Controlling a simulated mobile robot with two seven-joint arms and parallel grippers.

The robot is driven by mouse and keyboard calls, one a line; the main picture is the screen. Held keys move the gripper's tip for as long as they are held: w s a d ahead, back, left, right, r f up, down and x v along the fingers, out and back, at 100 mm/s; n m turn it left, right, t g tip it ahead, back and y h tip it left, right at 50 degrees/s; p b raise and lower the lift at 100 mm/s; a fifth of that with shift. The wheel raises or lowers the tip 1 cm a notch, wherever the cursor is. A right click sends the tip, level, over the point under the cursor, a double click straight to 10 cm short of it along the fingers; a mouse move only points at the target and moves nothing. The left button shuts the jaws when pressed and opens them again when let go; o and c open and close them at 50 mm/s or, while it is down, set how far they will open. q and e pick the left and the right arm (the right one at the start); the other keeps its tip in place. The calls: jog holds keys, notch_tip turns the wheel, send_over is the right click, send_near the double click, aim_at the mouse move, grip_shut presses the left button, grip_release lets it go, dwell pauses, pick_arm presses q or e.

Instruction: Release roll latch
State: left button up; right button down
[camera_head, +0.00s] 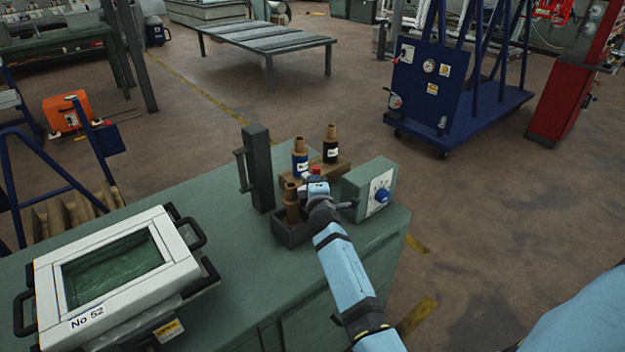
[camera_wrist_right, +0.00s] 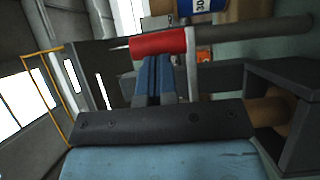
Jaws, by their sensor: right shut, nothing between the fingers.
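My right gripper (camera_head: 318,188) is over the green bench, between the wooden bottle stand and an open dark box. In the right wrist view its blue fingers (camera_wrist_right: 155,82) are closed together with nothing between them. A red grip (camera_wrist_right: 158,44) on a dark grey rod (camera_wrist_right: 260,28) lies just beyond the fingertips in that view; whether they touch it, I cannot tell. A small red part (camera_head: 315,170) shows just behind the gripper in the head view. I cannot tell which part is the roll latch. My left gripper is not in view.
The green bench (camera_head: 235,255) carries a white-framed box (camera_head: 110,262), a dark post with a handle (camera_head: 258,165), brown-topped bottles (camera_head: 300,158) and a green control box (camera_head: 370,190) with a blue knob. The dark box (camera_head: 290,232) holds a brown bottle. A blue wheeled frame (camera_head: 460,100) stands beyond.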

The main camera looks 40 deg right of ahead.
pick_arm(q)
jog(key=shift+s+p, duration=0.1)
jog(key=shift+p, duration=0.2)
pick_arm(e)
jog(key=shift+d, duration=0.1)
pick_arm(q)
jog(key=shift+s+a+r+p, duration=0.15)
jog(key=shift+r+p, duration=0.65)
jog(key=shift+p, duration=0.5)
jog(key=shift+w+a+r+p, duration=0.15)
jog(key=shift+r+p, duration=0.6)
jog(key=shift+p, duration=0.5)
pick_arm(e)
jog(key=d+n+t+y, duration=0.1)
jog(key=d+n+y, duration=0.2)
jog(key=d+y, duration=0.2)
jog(key=shift+w+d+n+t+y, duration=0.3)
jog(key=shift+w+d+n, duration=0.1)
jog(key=shift+d, duration=0.2)
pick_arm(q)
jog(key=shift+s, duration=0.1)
pick_arm(e)
jog(key=shift+d, duration=0.1)
